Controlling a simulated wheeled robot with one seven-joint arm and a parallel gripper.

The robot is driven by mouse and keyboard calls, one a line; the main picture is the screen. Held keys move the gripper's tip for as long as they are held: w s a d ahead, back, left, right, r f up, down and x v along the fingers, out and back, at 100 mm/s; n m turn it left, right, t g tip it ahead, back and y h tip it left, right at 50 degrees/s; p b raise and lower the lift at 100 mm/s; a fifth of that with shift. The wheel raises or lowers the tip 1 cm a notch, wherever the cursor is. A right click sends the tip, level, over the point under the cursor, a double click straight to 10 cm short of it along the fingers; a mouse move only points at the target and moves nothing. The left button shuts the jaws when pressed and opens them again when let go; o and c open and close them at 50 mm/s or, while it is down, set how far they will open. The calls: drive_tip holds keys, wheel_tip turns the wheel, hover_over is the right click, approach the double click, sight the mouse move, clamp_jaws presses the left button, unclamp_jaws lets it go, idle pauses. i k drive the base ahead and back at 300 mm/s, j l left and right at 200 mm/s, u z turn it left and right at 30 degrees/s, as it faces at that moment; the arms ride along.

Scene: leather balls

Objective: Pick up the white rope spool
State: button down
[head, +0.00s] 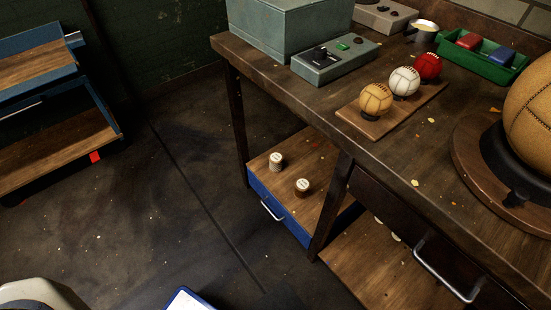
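Two small pale spools stand upright on the lower wooden shelf under the workbench. The farther spool (277,162) is off-white and stands near the back left of the shelf. The nearer spool (302,187) is off-white with a brownish body and stands closer to the front. They are apart from each other. Both are too small for me to tell which is the white rope spool. My gripper is not in view.
The lower shelf (265,180) sits above a blue drawer front with a metal handle, between dark bench legs. The bench top (400,150) overhangs it and holds balls (404,82), a grey box and a green tray (480,62). The floor (150,215) left of the bench is open.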

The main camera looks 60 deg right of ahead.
sight(276, 158)
drive_tip(key=k+z, duration=0.15)
drive_tip(key=z, duration=0.7)
drive_tip(key=k+l+z, duration=0.2)
drive_tip(key=k+z, duration=0.2)
drive_tip(key=k+l+z, duration=0.4)
drive_tip(key=k+l, duration=0.5)
drive_tip(key=i+j+u, duration=0.35)
drive_tip(key=i, duration=0.15)
drive_tip(key=i+j+u, duration=0.25)
drive_tip(key=i+u, duration=0.15)
drive_tip(key=i, duration=0.2)
drive_tip(key=i+u, duration=0.35)
drive_tip(key=i, duration=0.2)
drive_tip(key=i+j+z, duration=0.1)
drive_tip(key=i+z, duration=0.25)
drive_tip(key=i, duration=0.15)
drive_tip(key=i+j+z, duration=0.35)
drive_tip(key=i, duration=0.2)
drive_tip(key=i+j+z, duration=0.15)
drive_tip(key=z, duration=0.25)
drive_tip(key=i+j+z, duration=0.25)
drive_tip(key=z, duration=0.2)
drive_tip(key=i+j+z, duration=0.2)
drive_tip(key=j+z, duration=0.2)
drive_tip(key=i+j+z, duration=0.15)
drive_tip(key=z, duration=0.3)
drive_tip(key=j, duration=0.1)
